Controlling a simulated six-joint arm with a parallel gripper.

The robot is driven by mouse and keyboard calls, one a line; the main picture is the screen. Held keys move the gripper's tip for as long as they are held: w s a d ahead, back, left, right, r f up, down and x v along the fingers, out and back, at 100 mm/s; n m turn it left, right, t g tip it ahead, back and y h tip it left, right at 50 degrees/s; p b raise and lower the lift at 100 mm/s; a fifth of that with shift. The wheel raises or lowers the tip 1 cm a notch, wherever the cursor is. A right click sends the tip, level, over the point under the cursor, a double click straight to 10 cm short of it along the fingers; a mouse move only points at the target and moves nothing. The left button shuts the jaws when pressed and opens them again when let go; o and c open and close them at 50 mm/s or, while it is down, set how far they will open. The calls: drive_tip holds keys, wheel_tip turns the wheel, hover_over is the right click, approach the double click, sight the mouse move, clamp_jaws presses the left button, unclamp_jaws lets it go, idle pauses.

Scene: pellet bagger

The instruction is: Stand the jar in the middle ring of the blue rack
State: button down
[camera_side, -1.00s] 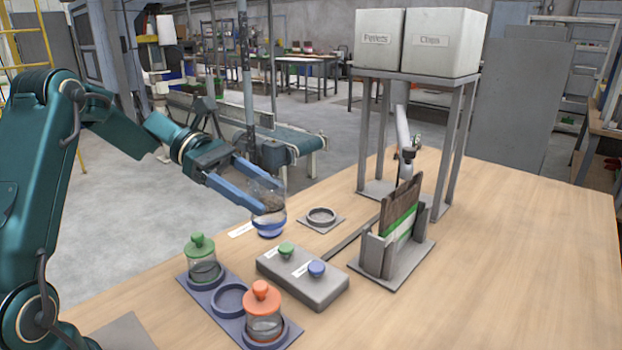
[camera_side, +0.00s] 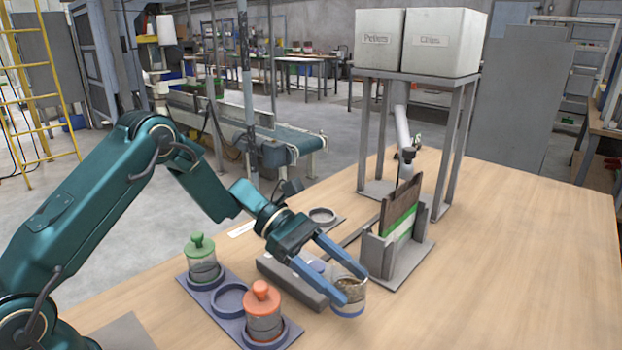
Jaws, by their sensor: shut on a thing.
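The jar (camera_side: 350,284) is clear with a bluish lower part and brown contents, and has no lid on it. My gripper (camera_side: 352,284) is shut on it, one blue finger on each side. The jar is upright or nearly so, right of the button box; I cannot tell if its base touches the table. The blue rack (camera_side: 213,307) lies at the front left. Its middle ring (camera_side: 230,288) is empty. A green-lidded jar (camera_side: 202,262) stands in the far ring and an orange-lidded jar (camera_side: 263,314) in the near ring.
The grey button box (camera_side: 275,271) lies between rack and jar, partly hidden under my gripper. A grey ring holder (camera_side: 322,216) is behind it. A bag stand (camera_side: 393,262) stands close to the jar's right. Two white bins (camera_side: 442,42) sit on a tall frame. The right table is clear.

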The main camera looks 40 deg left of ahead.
drive_tip(key=shift+d+f, duration=0.45)
drive_tip(key=shift+f, duration=1.8)
drive_tip(key=shift+f, duration=0.1)
drive_tip(key=shift+c, duration=0.2)
unclamp_jaws()
drive_tip(key=shift+a+r, duration=0.25)
drive_tip(key=shift+a, duration=0.1)
drive_tip(key=shift+o, duration=0.2)
drive_tip(key=v, duration=1.1)
drive_tip(key=shift+a, duration=0.15)
